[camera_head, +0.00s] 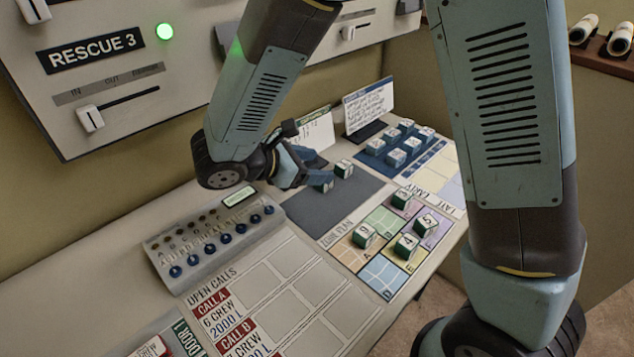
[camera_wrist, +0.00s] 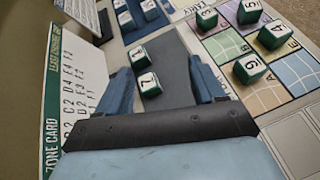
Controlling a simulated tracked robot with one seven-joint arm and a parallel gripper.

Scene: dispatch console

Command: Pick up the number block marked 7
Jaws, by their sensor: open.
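The block marked 7 (camera_wrist: 150,85) is green with a white top and lies on the dark grey mat (camera_wrist: 172,48). In the wrist view it sits between the two blue fingers of my gripper (camera_wrist: 157,66), nearer the left one, with gaps on both sides. My gripper is open and empty. A second block (camera_wrist: 139,57), its mark hard to read, stands just beyond the 7. In the head view my gripper (camera_head: 304,173) reaches low over the mat, and the nearer block (camera_head: 322,187) is partly hidden by it. The other block (camera_head: 343,168) stands clear to its right.
Several numbered blocks stand on the coloured zone plan (camera_head: 384,221). A blue tray (camera_head: 390,166) holds several pale blocks. A zone card (camera_wrist: 66,70) stands close left of the fingers. A button panel (camera_head: 212,240) lies left of the mat.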

